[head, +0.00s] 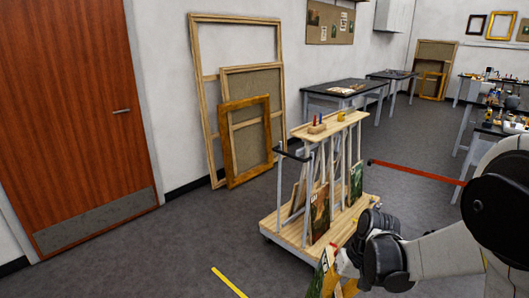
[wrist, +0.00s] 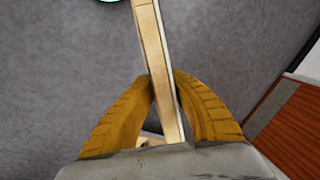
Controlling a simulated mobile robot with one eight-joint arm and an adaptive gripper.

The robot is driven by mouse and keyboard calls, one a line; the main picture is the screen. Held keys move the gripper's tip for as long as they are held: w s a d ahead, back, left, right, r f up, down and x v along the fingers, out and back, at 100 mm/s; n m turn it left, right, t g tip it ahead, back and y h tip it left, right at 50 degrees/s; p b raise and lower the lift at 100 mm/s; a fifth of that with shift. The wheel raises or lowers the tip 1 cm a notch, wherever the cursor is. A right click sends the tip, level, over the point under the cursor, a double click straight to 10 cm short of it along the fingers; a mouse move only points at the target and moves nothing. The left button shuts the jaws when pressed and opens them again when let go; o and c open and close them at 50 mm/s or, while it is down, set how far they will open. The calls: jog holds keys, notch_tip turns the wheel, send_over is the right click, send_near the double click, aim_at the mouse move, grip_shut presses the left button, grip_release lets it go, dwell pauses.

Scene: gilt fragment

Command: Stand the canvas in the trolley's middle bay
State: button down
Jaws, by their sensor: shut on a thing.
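My gripper (wrist: 164,84) is shut on the pale wooden edge of the canvas (wrist: 150,35), which runs up between the two ochre fingers in the wrist view. In the head view the canvas (head: 321,281) shows only partly, at the bottom edge, with a painted face. My gripper (head: 346,272) is in front of the trolley and apart from it. The trolley (head: 283,232) has a wooden base, grey uprights and a wooden top. A painted canvas (head: 320,213) stands at its left part and another (head: 356,182) at its right. The middle bay is hard to make out between the uprights.
Large wooden frames (head: 245,140) lean on the wall behind the trolley. A red bar (head: 415,172) extends to the right of the trolley. Dark-topped tables (head: 345,88) stand behind. The floor left of the trolley is clear, with a yellow stripe (head: 228,282).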

jog(key=a+r+p, duration=0.1)
jog(key=a+r, duration=0.1)
jog(key=a+r+p, duration=0.1)
jog(key=r, duration=0.1)
jog(key=shift+s+r+p, duration=0.1)
jog(key=shift+s+p, duration=0.25)
jog(key=shift+a, duration=0.1)
dwell(0.3)
jog(key=a+b, duration=0.1)
jog(key=a, duration=1.6)
jog(key=shift+a, duration=0.4)
dwell(0.4)
